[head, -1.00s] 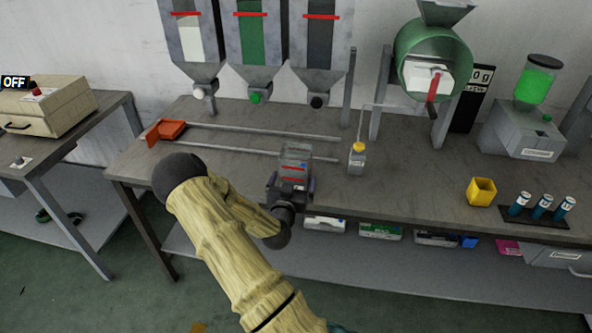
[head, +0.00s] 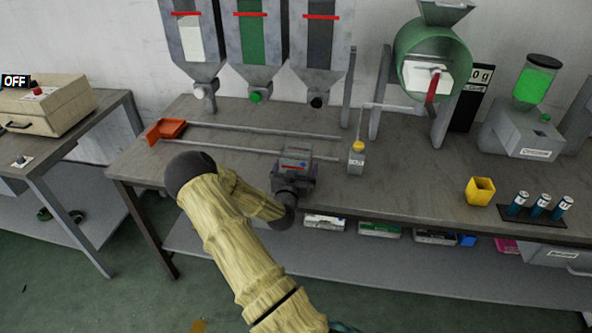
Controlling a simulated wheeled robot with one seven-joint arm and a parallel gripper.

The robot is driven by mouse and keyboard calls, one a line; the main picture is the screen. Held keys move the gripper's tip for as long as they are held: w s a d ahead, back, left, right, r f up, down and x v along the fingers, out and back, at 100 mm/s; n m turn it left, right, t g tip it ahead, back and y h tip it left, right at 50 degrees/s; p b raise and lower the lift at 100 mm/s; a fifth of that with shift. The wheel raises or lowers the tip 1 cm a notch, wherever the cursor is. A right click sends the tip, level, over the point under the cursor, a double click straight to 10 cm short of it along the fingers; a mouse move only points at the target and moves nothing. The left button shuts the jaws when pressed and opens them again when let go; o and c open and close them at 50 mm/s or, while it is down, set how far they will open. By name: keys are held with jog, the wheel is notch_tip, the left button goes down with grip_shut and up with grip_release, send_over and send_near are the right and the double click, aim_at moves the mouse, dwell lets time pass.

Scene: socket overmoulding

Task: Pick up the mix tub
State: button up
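A small clear box-shaped tub with red marks, which I take to be the mix tub (head: 297,153), stands on the workbench near the front ends of the two rails. My gripper (head: 295,167) is at the tub from the front, with its dark fingers at the tub's left and right sides. The gripper body covers the tub's lower part. I cannot tell whether the fingers touch the tub or are closed on it.
A yellow-capped bottle (head: 356,158) stands close to the right of the tub. Three hoppers hang behind. An orange-red tray (head: 165,130) sits at the rails' left end. A yellow cup (head: 480,191) and a rack of blue vials (head: 532,217) are to the right.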

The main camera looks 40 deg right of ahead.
aim_at(295, 143)
dwell(0.3)
jog(key=c, duration=0.9)
jog(key=shift+r, duration=0.1)
notch_tip(295, 143, up, 10)
jog(key=shift+f, duration=0.1)
jog(key=shift+a, duration=0.15)
dwell(0.5)
jog(key=a+f+n+t+y+p, duration=0.2)
jog(key=a+f+n+y+p, duration=0.1)
jog(key=a, duration=0.8)
jog(key=s+a+f+n+t+y+p, duration=0.1)
jog(key=a+f+n+t+y+p, duration=0.1)
jog(key=a+y, duration=0.4)
jog(key=a+f+n+t+y+p, duration=0.2)
jog(key=a+f+n+y+p, duration=0.3)
jog(key=a, duration=1.2)
jog(key=shift+s+f+t+p, duration=0.15)
jog(key=shift+s+t+p, duration=0.2)
jog(key=shift+p, duration=0.4)
